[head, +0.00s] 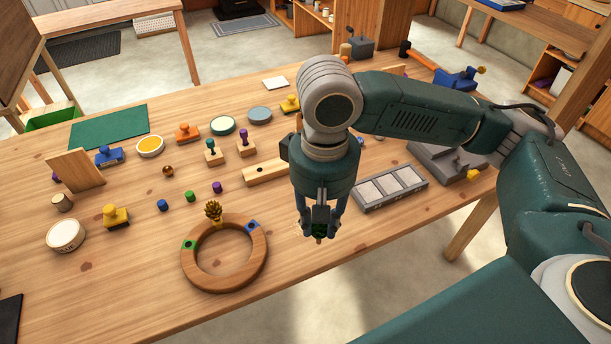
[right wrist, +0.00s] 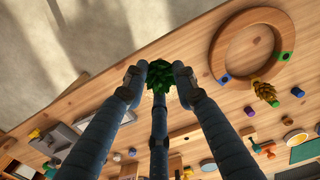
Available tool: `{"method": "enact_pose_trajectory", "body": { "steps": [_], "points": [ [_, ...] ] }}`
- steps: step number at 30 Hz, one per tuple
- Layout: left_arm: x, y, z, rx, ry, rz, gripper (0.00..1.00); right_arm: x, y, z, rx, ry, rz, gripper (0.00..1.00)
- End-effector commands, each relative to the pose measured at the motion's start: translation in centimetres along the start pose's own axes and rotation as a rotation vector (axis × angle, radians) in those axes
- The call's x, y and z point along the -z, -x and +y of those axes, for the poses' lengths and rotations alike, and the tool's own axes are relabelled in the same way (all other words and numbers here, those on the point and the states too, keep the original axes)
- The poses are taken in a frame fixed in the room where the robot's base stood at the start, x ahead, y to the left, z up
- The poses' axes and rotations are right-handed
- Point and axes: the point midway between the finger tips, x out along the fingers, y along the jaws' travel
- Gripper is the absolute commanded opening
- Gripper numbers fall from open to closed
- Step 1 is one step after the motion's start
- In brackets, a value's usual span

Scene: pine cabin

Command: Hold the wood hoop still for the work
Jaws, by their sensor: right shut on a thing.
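The wood hoop (head: 224,284) lies flat on the workbench, with a green patch (head: 189,244) and a blue patch (head: 252,226) on its rim. A gold pine cone (head: 213,210) stands at the hoop's far rim, between the patches. The hoop also shows at the upper right of the right wrist view (right wrist: 286,35). My right gripper (head: 318,228) points down, to the right of the hoop and apart from it. It is shut on a green, leafy-looking thing (right wrist: 160,75), mostly hidden by the fingers in the head view. My left gripper is not in view.
Blue, green and purple pegs (head: 190,196) stand behind the hoop. A yellow-handled stamp (head: 116,216) and a white round tin (head: 66,235) are to its left. A grey sectioned tray (head: 390,187) lies right of my gripper. Bare wood lies in front of the hoop.

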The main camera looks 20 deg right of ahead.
Motion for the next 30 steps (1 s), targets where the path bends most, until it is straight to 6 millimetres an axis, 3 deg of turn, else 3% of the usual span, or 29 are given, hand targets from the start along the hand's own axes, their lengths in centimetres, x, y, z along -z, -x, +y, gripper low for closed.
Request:
{"method": "enact_pose_trajectory", "body": {
  "steps": [5,12,18,24,30],
  "points": [
    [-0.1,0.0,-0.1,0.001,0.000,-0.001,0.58,4.1,-0.2,-4.6,0.003,0.015,0.000,0.00],
    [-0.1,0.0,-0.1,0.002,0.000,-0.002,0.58,10.7,-0.9,-14.2,-0.001,0.041,0.000,0.00],
    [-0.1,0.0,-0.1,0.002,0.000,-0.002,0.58,13.9,-1.5,-21.1,-0.001,0.064,0.000,0.00],
    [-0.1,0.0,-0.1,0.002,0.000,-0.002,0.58,15.1,-1.8,-24.8,-0.001,0.077,0.000,0.00],
    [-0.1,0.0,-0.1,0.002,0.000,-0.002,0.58,15.4,-1.9,-25.7,0.000,0.081,0.000,0.00]
  ]
}}
